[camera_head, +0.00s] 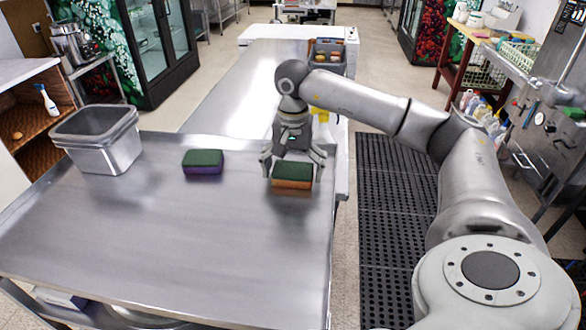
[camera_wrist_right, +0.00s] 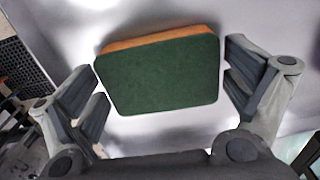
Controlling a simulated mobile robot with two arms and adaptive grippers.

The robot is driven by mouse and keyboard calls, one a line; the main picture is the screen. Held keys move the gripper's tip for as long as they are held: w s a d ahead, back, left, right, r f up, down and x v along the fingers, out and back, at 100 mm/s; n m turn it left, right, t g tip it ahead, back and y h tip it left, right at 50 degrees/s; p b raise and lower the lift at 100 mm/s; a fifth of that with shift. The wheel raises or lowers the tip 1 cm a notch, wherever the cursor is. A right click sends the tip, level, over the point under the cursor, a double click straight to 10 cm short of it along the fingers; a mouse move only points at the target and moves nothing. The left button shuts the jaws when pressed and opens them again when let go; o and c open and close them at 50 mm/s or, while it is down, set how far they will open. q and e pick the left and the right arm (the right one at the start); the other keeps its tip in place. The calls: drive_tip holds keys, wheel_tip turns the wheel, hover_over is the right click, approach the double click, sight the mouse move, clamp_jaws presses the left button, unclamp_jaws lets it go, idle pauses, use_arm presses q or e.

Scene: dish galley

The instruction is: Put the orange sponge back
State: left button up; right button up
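The orange sponge (camera_head: 292,182), orange below with a dark green top, is at the right part of the steel table (camera_head: 150,235). In the right wrist view the same orange sponge (camera_wrist_right: 160,75) lies between the spread fingers. My right gripper (camera_head: 293,168) is just over and around it, with a visible gap on at least one side. The fingers (camera_wrist_right: 165,90) are open. A purple sponge (camera_head: 203,162) with a green top lies to the left on the table. My left gripper is not in view.
A grey steel bin (camera_head: 100,140) stands at the table's back left corner. A grey caddy (camera_head: 328,55) stands beyond the table. Black perforated matting (camera_head: 385,220) covers the floor on the right. The table's front and middle are clear.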

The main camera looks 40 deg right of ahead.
sight(292, 169)
drive_tip(key=shift+r, duration=0.1)
drive_tip(key=shift+r, duration=0.2)
wheel_tip(292, 169, up, 7)
drive_tip(key=shift+f+b, duration=0.15)
drive_tip(key=shift+b, duration=0.9)
wheel_tip(292, 169, up, 5)
drive_tip(key=shift+r+p, duration=0.1)
drive_tip(key=shift+p, duration=0.85)
